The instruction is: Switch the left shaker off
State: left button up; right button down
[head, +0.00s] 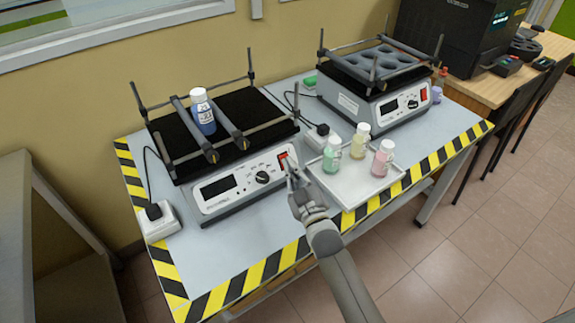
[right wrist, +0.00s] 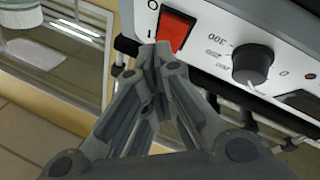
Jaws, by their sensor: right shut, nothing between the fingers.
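The left shaker (head: 243,186) stands on the table with a black platform on top and a white front panel. Its panel has a dark display (head: 218,187), a black knob (head: 262,177) and a red rocker switch (head: 283,159) at the right end. In the right wrist view the red switch (right wrist: 175,29) has O and I marks beside it. My right gripper (head: 291,168) is shut and empty, right in front of the switch. In the right wrist view its fingertips (right wrist: 155,52) overlap the switch's lower end, near the I mark. I cannot tell whether they touch. My left gripper is out of view.
A blue-filled bottle (head: 203,112) stands between bars on the left shaker. A tray (head: 351,196) with green, yellow and pink bottles stands right of my gripper. A second shaker (head: 375,100) is behind it. A power socket (head: 159,222) lies left.

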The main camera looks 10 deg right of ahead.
jog(key=s+r+p, duration=0.1)
jog(key=s+p, duration=0.1)
jog(key=s+d+r+p, duration=0.1)
jog(key=s+r+p, duration=0.1)
jog(key=shift+d, duration=0.2)
jog(key=shift+f, duration=0.1)
dwell(0.5)
